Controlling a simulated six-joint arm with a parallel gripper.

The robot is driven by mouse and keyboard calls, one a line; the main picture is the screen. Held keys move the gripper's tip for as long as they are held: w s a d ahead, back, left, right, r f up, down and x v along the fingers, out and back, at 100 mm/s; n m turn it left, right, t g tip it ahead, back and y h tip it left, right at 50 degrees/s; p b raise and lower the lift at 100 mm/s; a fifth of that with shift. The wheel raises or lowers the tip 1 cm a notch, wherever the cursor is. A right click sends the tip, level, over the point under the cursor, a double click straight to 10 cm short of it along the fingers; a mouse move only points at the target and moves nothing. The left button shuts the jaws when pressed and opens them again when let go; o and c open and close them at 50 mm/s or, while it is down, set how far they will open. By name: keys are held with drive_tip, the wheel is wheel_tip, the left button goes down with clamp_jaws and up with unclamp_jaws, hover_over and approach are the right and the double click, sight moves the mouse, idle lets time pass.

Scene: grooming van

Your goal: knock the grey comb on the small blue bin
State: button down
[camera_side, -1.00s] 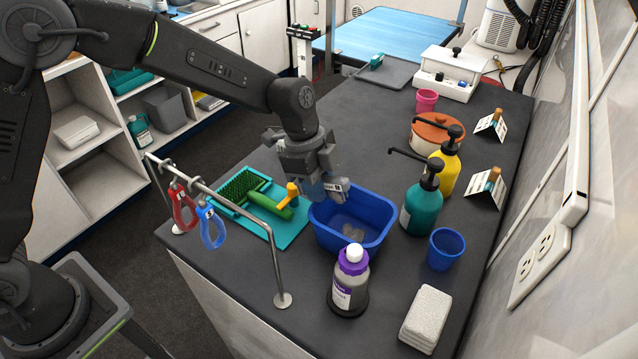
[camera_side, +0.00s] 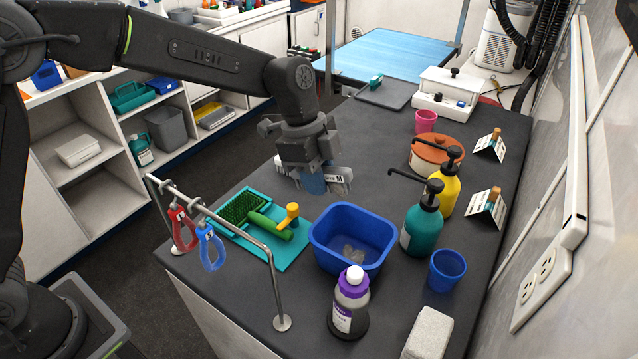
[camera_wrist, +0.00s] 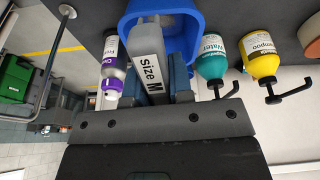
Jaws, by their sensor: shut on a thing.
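The small blue bin (camera_side: 333,262) stands on the dark counter, with some pale, see-through pieces on its floor. My gripper (camera_side: 318,185) is above the counter, behind the bin's back rim in the side view, and clear of it. Its blue fingers are shut on the grey comb (camera_side: 341,177), which carries a white label with an M. In the wrist view the comb (camera_wrist: 149,50) sticks out from between the fingers, its label reads "Size M", and the blue bin (camera_wrist: 187,30) shows beyond it. The comb's teeth cannot be made out clearly.
A purple-capped bottle (camera_side: 349,308) stands in front of the bin. Teal (camera_side: 421,225) and yellow (camera_side: 446,180) pump bottles and a blue cup (camera_side: 447,270) are at right. A teal tray (camera_side: 293,253) with a brush and a metal rail (camera_side: 272,270) are at left.

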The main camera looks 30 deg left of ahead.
idle(0.3)
drive_tip(key=shift+f, duration=2.15)
drive_tip(key=shift+f, duration=1.45)
idle(2.5)
drive_tip(key=shift+r, duration=3.65)
